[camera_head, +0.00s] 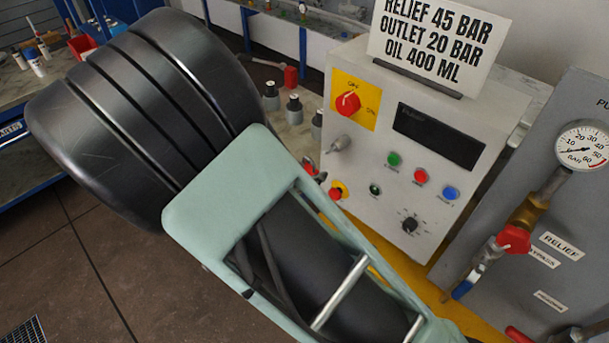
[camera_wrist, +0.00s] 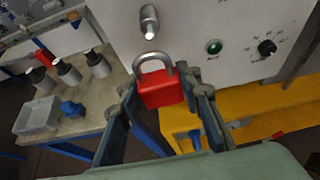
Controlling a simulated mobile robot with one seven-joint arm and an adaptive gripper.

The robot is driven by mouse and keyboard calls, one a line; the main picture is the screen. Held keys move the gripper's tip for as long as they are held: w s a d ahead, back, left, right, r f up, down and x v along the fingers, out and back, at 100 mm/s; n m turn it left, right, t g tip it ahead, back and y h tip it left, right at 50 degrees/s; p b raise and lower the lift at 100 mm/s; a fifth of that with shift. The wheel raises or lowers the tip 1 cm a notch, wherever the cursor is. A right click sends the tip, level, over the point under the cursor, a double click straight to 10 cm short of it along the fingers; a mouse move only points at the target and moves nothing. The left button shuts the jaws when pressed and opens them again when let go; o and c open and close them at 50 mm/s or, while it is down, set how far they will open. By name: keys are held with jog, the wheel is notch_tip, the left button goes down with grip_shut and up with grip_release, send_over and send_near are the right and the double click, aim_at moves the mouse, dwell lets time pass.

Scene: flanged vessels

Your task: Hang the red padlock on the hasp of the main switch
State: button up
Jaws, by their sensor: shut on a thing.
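The main switch (camera_head: 347,104) is a red knob on a yellow plate, at the upper left of the grey control panel. A rounded metal fitting (camera_head: 340,143) sticks out just below it and also shows in the wrist view (camera_wrist: 149,22); I cannot tell for sure that it is the hasp. My gripper (camera_wrist: 164,94) is shut on the red padlock (camera_wrist: 160,91), one finger on each side of its body. The padlock is upright, its steel shackle upward. In the picture, the shackle is just below the fitting, apart from it. In the head view my arm hides most of the gripper.
Buttons and a dial (camera_head: 410,224) are on the panel below its dark display (camera_head: 438,135). A sign (camera_head: 436,45) stands on top. A gauge (camera_head: 582,147) and red-handled valve (camera_head: 513,239) are at right.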

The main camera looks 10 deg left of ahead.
jog(key=w+d+f+b, duration=0.1)
jog(key=w+d+b, duration=0.1)
jog(key=w+d, duration=0.2)
jog(key=shift+w+d+f+b, duration=0.25)
jog(key=shift+w+b, duration=0.1)
jog(key=shift+w, duration=0.55)
dwell(0.7)
jog(key=o, duration=1.2)
